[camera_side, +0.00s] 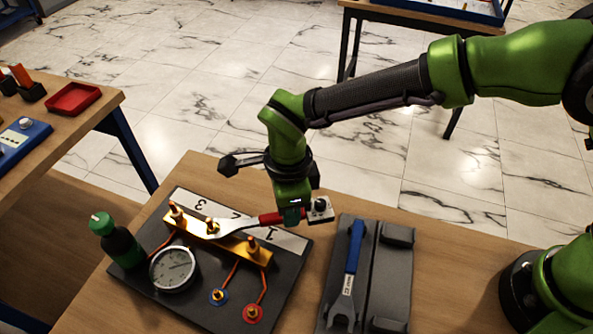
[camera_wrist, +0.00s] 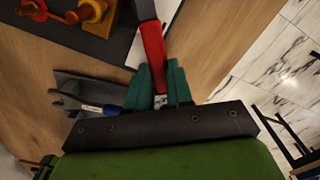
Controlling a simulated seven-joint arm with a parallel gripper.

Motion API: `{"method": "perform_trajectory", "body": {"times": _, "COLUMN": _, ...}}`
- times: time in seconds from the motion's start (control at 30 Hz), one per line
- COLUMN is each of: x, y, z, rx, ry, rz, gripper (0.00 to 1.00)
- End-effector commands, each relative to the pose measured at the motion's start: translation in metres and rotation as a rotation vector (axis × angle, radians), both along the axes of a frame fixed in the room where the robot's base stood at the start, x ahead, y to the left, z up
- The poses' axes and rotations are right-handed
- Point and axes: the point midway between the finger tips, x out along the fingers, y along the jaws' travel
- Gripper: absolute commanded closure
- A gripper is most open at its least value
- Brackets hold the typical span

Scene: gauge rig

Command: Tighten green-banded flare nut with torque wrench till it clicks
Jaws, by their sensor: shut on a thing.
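My gripper (camera_side: 292,214) is shut on the red handle of a wrench (camera_side: 268,219). The handle also shows between the teal fingers of my gripper (camera_wrist: 166,88) in the wrist view. The wrench's silver shaft reaches left over the brass manifold (camera_side: 188,236), and its head is at the middle fitting (camera_side: 212,227). I cannot tell whether the head is around the nut or only beside it. Other fittings stand at the manifold's left (camera_side: 175,209) and right (camera_side: 252,245). No green band can be made out on any nut.
A dark board (camera_side: 125,288) carries the manifold, a dial gauge (camera_side: 174,268), and blue-ringed and red-ringed ports. A green-capped bottle (camera_side: 122,245) stands at its left. A grey tray (camera_side: 395,275) right of the board holds a blue-handled wrench (camera_side: 354,249). Bare tabletop lies right of the tray.

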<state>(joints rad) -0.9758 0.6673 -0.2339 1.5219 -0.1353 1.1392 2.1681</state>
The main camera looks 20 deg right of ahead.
Motion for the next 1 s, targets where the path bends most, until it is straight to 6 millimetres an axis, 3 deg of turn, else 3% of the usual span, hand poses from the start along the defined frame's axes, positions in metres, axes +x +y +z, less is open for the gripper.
{"method": "perform_trajectory", "body": {"times": 1.0, "x": -0.014, "y": 0.001, "z": -0.001, "rx": -0.007, "ry": 0.004, "rz": -0.112, "gripper": 1.0}}
